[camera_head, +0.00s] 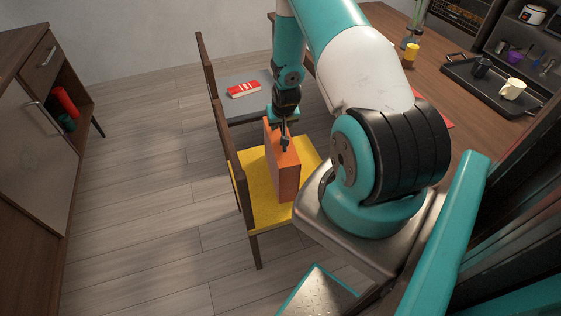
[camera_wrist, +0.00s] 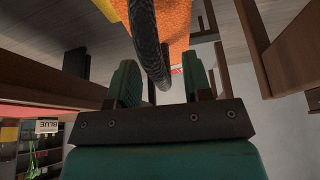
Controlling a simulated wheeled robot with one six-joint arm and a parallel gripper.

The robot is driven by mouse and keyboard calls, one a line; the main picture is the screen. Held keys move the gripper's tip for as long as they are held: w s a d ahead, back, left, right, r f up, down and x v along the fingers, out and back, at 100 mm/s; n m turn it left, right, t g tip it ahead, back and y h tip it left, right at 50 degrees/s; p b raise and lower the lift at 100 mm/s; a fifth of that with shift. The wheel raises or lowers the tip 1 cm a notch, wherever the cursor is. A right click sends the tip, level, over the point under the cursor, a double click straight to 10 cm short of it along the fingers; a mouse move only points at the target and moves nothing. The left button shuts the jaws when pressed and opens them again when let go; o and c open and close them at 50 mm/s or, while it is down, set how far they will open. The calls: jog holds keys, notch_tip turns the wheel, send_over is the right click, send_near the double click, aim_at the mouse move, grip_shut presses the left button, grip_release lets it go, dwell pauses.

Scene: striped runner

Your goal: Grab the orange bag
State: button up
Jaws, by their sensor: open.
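The orange bag (camera_head: 283,172) stands upright on the yellow seat (camera_head: 255,205) of the nearer chair. My gripper (camera_head: 285,140) is at the top of the bag, pointing down; its fingers are small in the head view. In the wrist view my gripper (camera_wrist: 161,80) has its two green fingers apart. The bag's black handle (camera_wrist: 147,40) runs between them, with the orange side of the bag (camera_wrist: 176,28) beyond. I cannot tell whether the handle touches either finger.
A second chair with a grey seat (camera_head: 222,103) stands behind, with a red book (camera_head: 244,89) on it. A cabinet (camera_head: 35,140) is at left; the floor between is clear.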

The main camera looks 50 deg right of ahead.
jog(key=shift+w+f, duration=0.1)
jog(key=shift+f, duration=0.1)
grip_shut()
jog(key=shift+r, duration=0.1)
dwell(1.2)
